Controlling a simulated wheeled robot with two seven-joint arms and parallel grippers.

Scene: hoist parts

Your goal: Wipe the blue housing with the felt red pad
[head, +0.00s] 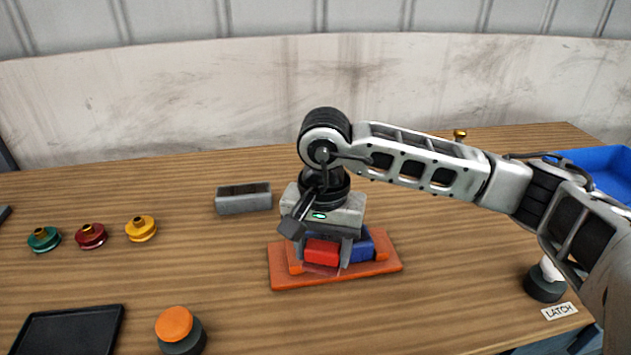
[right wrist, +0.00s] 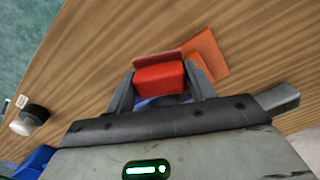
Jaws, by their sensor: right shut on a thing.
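The felt red pad (head: 321,251) is between the fingers of my right gripper (head: 328,258), which is shut on it; it also shows in the right wrist view (right wrist: 160,78). The blue housing (head: 362,246) sits on an orange base plate (head: 385,264), just right of and behind the pad, partly hidden by my gripper. In the right wrist view a little blue (right wrist: 160,102) shows below the pad. The pad is at or very near the housing; I cannot tell whether they touch. My left gripper is not in view.
Green (head: 44,239), red (head: 91,236) and yellow (head: 141,228) round parts stand at the left. A black tray (head: 70,332) and an orange-topped button (head: 174,325) are in front. A blue bin (head: 600,170) and a LATCH label (head: 559,311) are at the right.

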